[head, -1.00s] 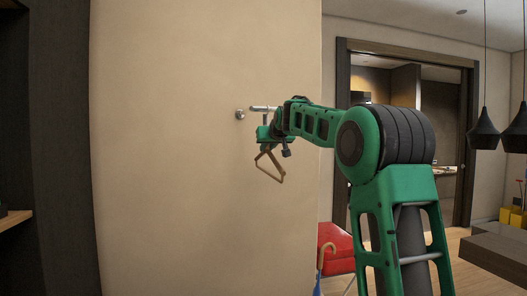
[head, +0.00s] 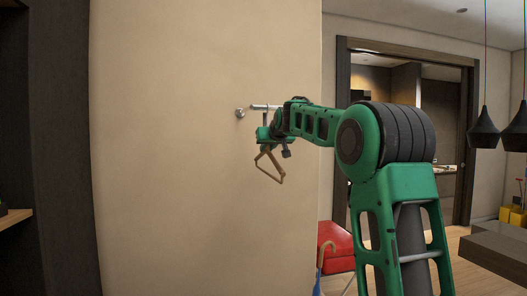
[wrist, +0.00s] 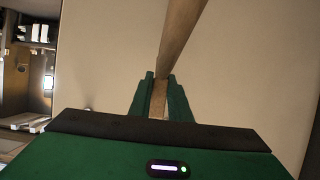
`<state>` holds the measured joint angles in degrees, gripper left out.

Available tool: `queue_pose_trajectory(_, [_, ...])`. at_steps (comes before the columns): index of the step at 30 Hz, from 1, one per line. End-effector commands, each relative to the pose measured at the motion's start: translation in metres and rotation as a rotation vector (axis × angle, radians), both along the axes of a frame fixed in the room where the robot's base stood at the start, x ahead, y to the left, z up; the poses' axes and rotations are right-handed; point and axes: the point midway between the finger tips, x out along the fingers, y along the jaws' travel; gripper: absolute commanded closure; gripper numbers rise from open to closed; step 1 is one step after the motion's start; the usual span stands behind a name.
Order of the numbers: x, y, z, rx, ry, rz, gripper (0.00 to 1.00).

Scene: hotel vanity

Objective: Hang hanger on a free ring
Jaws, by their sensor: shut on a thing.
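The wooden hanger (head: 269,175) hangs tilted below my gripper (head: 264,138) in the head view, in front of the beige wall. My gripper is shut on it. In the wrist view a wooden bar of the hanger (wrist: 181,42) runs up from between the green fingers of my gripper (wrist: 159,98). A short metal bar (head: 262,107) shows just above my gripper, near a round metal wall fitting (head: 240,113). I cannot make out a separate ring, and my gripper and arm hide part of this area.
The beige wall (head: 180,170) is bare to the left of and below the fitting. A dark panel (head: 62,150) with a wooden shelf (head: 14,219) stands at far left. A red seat (head: 336,244) and a cane handle (head: 324,247) are low beyond the wall's right edge.

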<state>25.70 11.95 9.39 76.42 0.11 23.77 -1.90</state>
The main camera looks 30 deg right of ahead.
Motion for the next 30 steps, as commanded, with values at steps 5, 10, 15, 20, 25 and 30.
queue_pose_trajectory(5, [0.000, 0.000, -0.001, 0.000, -0.001, 0.000, 1.00])
queue_pose_trajectory(10, [0.000, 0.000, -0.001, -0.001, -0.002, 0.000, 1.00])
queue_pose_trajectory(15, [0.000, 0.000, -0.001, 0.000, -0.001, 0.000, 0.64])
queue_pose_trajectory(20, [0.000, 0.000, -0.002, 0.000, -0.001, 0.000, 0.61])
queue_pose_trajectory(25, [-0.001, 0.000, -0.002, 0.000, 0.000, 0.000, 0.61])
queue_pose_trajectory(30, [-0.014, 0.004, 0.005, -0.001, -0.001, -0.001, 0.61])
